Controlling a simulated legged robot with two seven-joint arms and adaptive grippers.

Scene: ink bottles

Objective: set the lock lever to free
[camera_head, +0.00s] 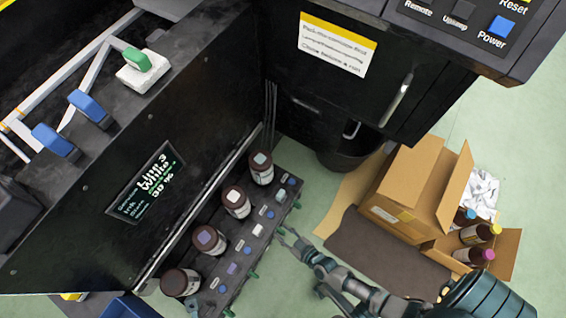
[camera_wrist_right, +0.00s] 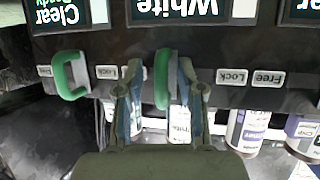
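In the right wrist view a green lever handle (camera_wrist_right: 163,78) stands out from the dark panel under an upside-down "White" screen (camera_wrist_right: 182,8). My right gripper (camera_wrist_right: 157,75) is open, with one finger on each side of this handle. The handle is nearer the right finger; whether they touch I cannot tell. "Lock" (camera_wrist_right: 231,76) and "Free" (camera_wrist_right: 268,78) labels lie to its right. Another green lever (camera_wrist_right: 70,75) is at the left under a "Clear" screen. In the head view my right gripper (camera_head: 288,240) is at the front of the bottle rack. My left gripper is not in view.
Several dark ink bottles (camera_head: 236,202) stand in the rack (camera_head: 262,222) beside the black machine panel. A dark bin (camera_head: 343,160) is behind.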

